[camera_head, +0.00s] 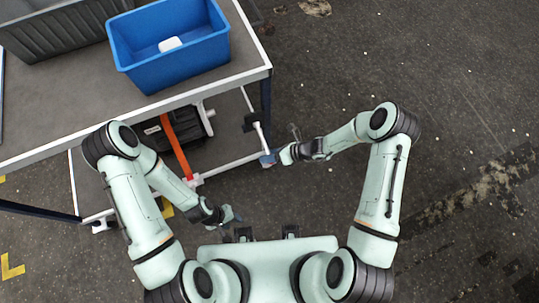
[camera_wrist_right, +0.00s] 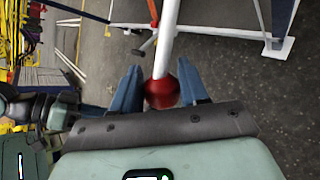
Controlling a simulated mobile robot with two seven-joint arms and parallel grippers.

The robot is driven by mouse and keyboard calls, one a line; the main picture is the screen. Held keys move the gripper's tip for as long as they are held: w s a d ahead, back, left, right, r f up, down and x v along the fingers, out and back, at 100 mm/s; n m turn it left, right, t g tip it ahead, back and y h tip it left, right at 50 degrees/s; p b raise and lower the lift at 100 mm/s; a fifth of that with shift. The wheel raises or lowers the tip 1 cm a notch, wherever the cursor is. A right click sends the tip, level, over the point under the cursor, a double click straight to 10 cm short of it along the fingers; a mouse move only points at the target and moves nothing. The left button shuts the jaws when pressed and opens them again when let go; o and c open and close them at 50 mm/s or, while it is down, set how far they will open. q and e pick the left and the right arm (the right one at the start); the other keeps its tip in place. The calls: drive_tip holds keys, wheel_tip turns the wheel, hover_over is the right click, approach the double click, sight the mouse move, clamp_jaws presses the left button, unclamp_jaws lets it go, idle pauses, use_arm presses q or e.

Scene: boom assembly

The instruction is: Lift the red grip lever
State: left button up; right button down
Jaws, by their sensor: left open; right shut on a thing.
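The red grip (camera_wrist_right: 161,92) is a round red knob on the end of a white rod (camera_wrist_right: 168,35) in the right wrist view. My right gripper (camera_wrist_right: 160,75) has its blue fingers on either side of the knob and is shut on it. In the head view my right gripper (camera_head: 270,160) is beside the table's front right corner; the knob itself cannot be made out there. My left gripper (camera_head: 234,214) is open and empty, low in front of my body and apart from the lever.
A table (camera_head: 240,80) carries a blue bin (camera_head: 175,70) with a white item (camera_head: 170,44) inside, and a grey crate (camera_head: 65,32). An orange-red bar (camera_head: 177,145) and a black case (camera_head: 155,135) are under it. The floor at right is open.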

drive_tip(key=shift+r, duration=0.3)
drive_tip(key=c, duration=0.7)
unclamp_jaws()
drive_tip(key=shift+s, duration=0.1)
drive_tip(key=v, duration=1.3)
drive_tip(key=shift+p, duration=0.45)
drive_tip(key=shift+s+d, duration=0.1)
drive_tip(key=shift+d, duration=0.05)
